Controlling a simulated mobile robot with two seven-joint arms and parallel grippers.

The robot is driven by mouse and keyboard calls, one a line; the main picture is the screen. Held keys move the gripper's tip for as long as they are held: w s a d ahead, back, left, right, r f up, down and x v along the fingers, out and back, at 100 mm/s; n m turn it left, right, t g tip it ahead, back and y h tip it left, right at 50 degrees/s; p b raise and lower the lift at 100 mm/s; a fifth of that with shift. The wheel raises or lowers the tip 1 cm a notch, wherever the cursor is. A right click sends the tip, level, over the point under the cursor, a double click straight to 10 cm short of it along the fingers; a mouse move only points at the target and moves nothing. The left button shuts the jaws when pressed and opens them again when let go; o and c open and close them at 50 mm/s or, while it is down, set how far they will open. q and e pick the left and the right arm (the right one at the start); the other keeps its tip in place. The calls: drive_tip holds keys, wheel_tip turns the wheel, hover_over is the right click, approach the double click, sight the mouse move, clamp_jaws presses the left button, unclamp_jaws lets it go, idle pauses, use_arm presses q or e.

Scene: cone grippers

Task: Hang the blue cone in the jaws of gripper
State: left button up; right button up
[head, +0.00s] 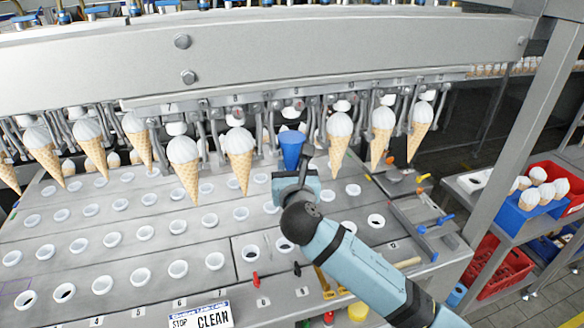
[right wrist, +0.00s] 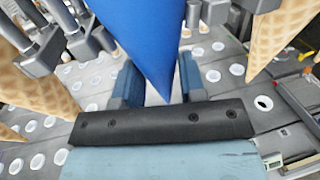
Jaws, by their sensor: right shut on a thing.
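The blue cone (head: 291,148) is upright, point down, under the rail between hanging ice cream cones in the head view. It fills the top middle of the right wrist view (right wrist: 150,40), its tip between the two blue fingers. My right gripper (head: 293,178) is shut on the blue cone. The machine's jaws (head: 296,113) hang just above and beside the cone's rim; whether they touch it cannot be told. My left gripper is not in view.
White-topped cones hang close on both sides, such as one left (head: 240,155) and one right (head: 338,140). Below is a grey plate (head: 110,260) with rows of white-rimmed holes. A blue crate (head: 530,215) and a red crate (head: 495,275) stand at right.

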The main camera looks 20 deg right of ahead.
idle(0.3)
drive_tip(key=o, duration=1.2)
drive_tip(key=s, duration=0.9)
drive_tip(key=shift+d, duration=0.15)
idle(0.7)
